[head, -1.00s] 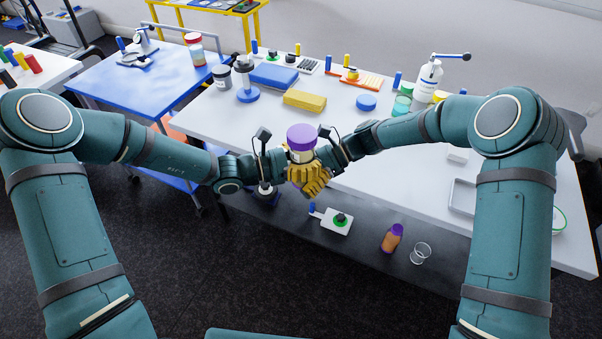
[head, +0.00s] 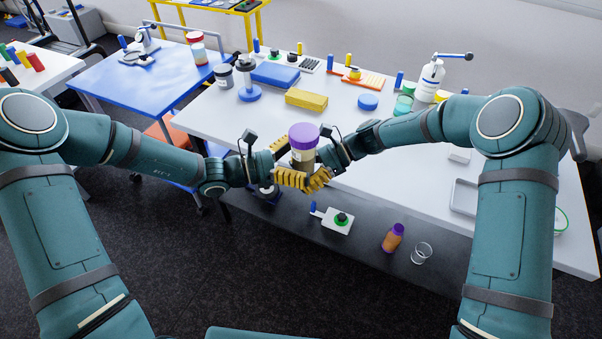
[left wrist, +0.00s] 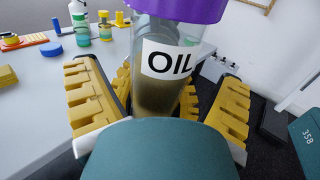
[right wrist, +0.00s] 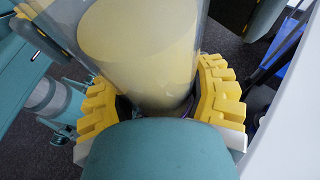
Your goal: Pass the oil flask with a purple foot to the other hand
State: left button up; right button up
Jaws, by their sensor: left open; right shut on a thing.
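The oil flask (head: 303,159) is a clear cylinder with a purple end, which points up, and dark contents. It is held in the air in front of the white table. The left wrist view shows its white OIL label (left wrist: 168,60). My right gripper (head: 318,176) is shut on the flask's lower part; its yellow fingers flank the flask in the right wrist view (right wrist: 160,95). My left gripper (head: 292,165) is open, with its fingers spread on both sides of the flask. In the left wrist view (left wrist: 158,100), gaps show between the fingers and the flask.
The white table (head: 400,170) behind holds a yellow block (head: 306,99), a blue disc (head: 368,102) and a pump bottle (head: 430,78). On the dark lower shelf (head: 360,250) stand an orange bottle with a purple cap (head: 392,238) and a clear cup (head: 421,253).

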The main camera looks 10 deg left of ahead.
pick_arm(q)
jog(key=v, duration=0.8)
jog(key=s+d+f+m+g+y, duration=0.1)
jog(key=s+f+m+g+y, duration=0.1)
jog(key=s+f+m+y, duration=0.4)
jog(key=s+d+f+m+g+y, duration=0.1)
jog(key=s+f+m+y, duration=0.6)
jog(key=f+m, duration=0.7)
jog(key=shift+s+d+f+g, duration=0.3)
jog(key=shift+f+g, duration=0.4)
jog(key=shift+f, duration=0.8)
jog(key=shift+w, duration=0.1)
